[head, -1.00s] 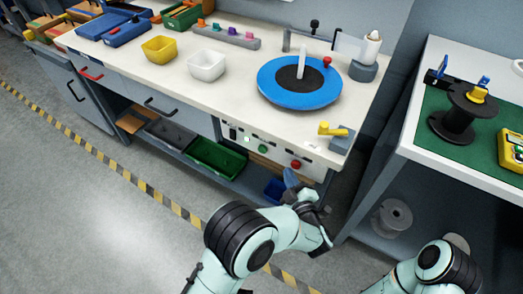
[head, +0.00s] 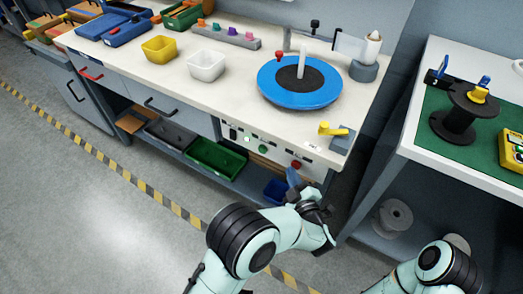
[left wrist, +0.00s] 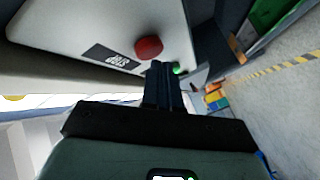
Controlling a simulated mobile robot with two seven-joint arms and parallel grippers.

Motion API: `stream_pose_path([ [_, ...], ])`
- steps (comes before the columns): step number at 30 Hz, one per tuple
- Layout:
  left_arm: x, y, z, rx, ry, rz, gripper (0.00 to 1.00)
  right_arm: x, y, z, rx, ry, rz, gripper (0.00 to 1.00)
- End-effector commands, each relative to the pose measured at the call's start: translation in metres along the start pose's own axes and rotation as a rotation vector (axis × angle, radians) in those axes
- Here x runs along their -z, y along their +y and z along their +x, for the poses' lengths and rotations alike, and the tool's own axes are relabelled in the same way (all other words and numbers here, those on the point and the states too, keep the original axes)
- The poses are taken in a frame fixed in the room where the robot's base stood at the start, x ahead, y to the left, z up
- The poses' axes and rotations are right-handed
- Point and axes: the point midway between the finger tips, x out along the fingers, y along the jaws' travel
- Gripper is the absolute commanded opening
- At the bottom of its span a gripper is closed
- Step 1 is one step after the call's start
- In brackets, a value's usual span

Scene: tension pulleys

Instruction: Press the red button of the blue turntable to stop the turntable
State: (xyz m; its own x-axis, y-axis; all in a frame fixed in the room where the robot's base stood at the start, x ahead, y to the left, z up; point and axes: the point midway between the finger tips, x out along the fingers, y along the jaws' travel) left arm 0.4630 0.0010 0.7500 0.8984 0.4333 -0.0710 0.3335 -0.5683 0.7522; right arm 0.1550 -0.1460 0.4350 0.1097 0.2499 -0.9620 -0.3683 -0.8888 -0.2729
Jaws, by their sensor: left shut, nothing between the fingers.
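The blue turntable (head: 325,92) stands on the bench with a black centre, a white upright piece and a small red peg near its rim. The red button (head: 296,164) is on the panel at the bench's front. In the left wrist view the red button (left wrist: 148,47) is a round dome next to a black STOP label (left wrist: 110,56). My left gripper (head: 292,174) is shut and empty, just below the button. In the left wrist view its fingertips (left wrist: 160,66) lie very near the button; whether they touch cannot be told. My right gripper is not in view.
A green button (head: 262,149) sits left of the red one on the same panel. A yellow-handled part (head: 332,129) stands on the bench corner above. A green bin (head: 216,158) is on the lower shelf. A second bench (head: 495,178) stands to the right.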

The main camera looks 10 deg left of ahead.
Motion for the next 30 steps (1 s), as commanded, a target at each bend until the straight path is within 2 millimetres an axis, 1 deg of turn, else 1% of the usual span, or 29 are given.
stream_pose_path([
  [1, -0.0008, -0.0007, 0.0002, 0.000, 0.000, 0.000, 0.00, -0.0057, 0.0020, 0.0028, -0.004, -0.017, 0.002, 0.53],
  [30, -0.0057, 0.0036, 0.0064, 0.000, -0.001, 0.000, 0.00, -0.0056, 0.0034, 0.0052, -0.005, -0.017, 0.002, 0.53],
])
